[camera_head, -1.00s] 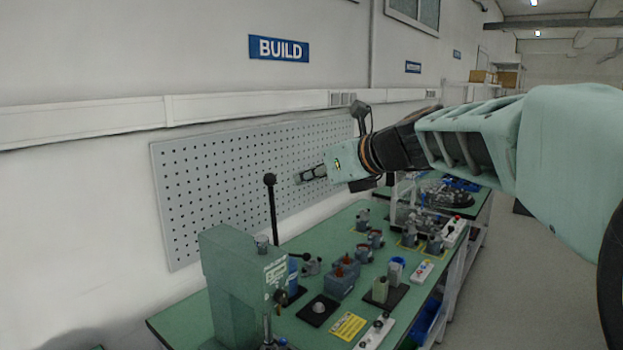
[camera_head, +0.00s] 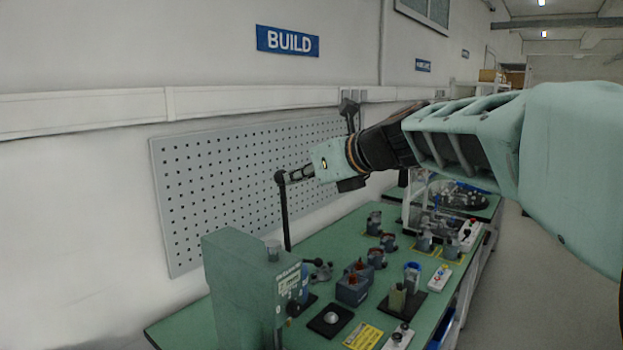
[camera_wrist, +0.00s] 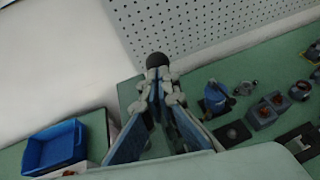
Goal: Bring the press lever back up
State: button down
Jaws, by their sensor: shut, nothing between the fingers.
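The green press (camera_head: 240,285) stands at the near left end of the bench. Its black lever (camera_head: 285,218) stands nearly upright, with a round black knob on top (camera_head: 280,177). My gripper (camera_head: 288,177) reaches in from the right at knob height, with its fingertips at the knob's right side. The fingers are together with nothing between them. In the wrist view the knob (camera_wrist: 157,60) shows just beyond the closed fingertips (camera_wrist: 158,76). I cannot tell whether they touch it. The lever's rod is hidden behind the fingers in the wrist view.
A grey pegboard (camera_head: 215,190) hangs on the wall behind the lever. The green bench (camera_head: 185,325) holds several motor parts, fixtures and a yellow label (camera_head: 363,336). A blue bin (camera_wrist: 55,146) sits left of the press in the wrist view.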

jog(key=shift+a+r+p, duration=0.1)
jog(key=shift+r+p, duration=0.1)
jog(key=shift+p, duration=0.3)
jog(key=w+a+p, duration=0.1)
jog(key=p, duration=0.3)
jog(key=shift+a+f+g+h+p, duration=0.1)
jog(key=shift+a+g+h+p, duration=0.1)
jog(key=shift+g+h+p, duration=0.15)
jog(key=shift+d, duration=0.1)
